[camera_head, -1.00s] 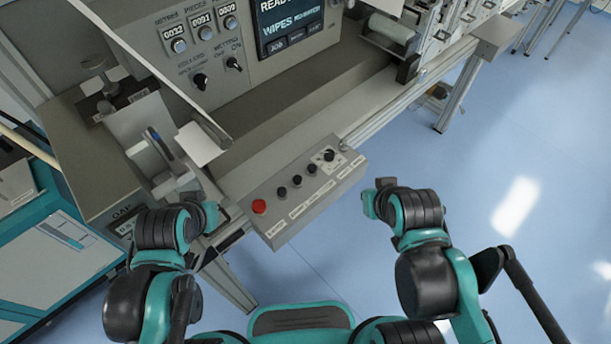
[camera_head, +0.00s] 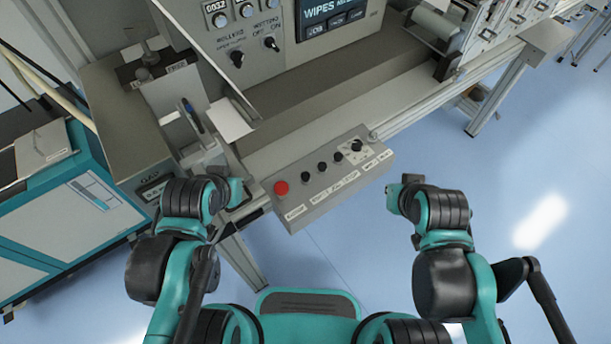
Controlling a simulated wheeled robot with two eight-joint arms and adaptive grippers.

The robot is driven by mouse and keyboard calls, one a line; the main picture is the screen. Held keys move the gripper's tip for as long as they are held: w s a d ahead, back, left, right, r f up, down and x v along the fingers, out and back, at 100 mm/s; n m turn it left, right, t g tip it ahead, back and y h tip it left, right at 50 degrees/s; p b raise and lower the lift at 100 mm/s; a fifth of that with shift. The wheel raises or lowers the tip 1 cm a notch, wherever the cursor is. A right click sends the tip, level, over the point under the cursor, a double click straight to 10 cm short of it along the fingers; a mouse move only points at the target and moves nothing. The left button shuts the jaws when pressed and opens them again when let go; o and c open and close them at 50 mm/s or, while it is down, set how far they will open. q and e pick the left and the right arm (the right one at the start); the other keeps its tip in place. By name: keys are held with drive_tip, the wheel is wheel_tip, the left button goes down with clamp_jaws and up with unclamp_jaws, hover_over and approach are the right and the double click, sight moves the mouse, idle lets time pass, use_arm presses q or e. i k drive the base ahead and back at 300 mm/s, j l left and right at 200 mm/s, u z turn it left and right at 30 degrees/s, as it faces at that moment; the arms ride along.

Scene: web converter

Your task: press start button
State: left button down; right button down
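The control box (camera_head: 318,208) is a grey sloped box on the machine's front edge. It carries a round red button (camera_head: 281,187) at its left end, several small black buttons (camera_head: 322,166) in a row, and a dark knob (camera_head: 356,146) on a pale dial at its right end. White labels run along its front, too small to read surely, so I cannot tell which button is start. My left gripper (camera_head: 236,190) is just left of the box, apart from the red button. My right gripper (camera_head: 396,194) is right of the box over the floor. Finger openings are not clear on either.
The machine panel (camera_head: 262,75) with counters, knobs and a display (camera_head: 330,14) stands behind the box. A white sheet (camera_head: 229,119) hangs left of the machine's ledge. A teal and white cabinet (camera_head: 75,200) stands at the left. Blue floor (camera_head: 480,200) is open at the right.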

sight(304, 176)
drive_tip(key=l+u, duration=0.2)
drive_tip(key=l, duration=0.25)
drive_tip(key=k+l+u, duration=0.15)
drive_tip(key=l, duration=0.3)
drive_tip(key=k+l+u, duration=0.2)
drive_tip(key=l, duration=0.2)
drive_tip(key=l+u, duration=0.2)
drive_tip(key=l, duration=0.25)
drive_tip(key=k, duration=0.05)
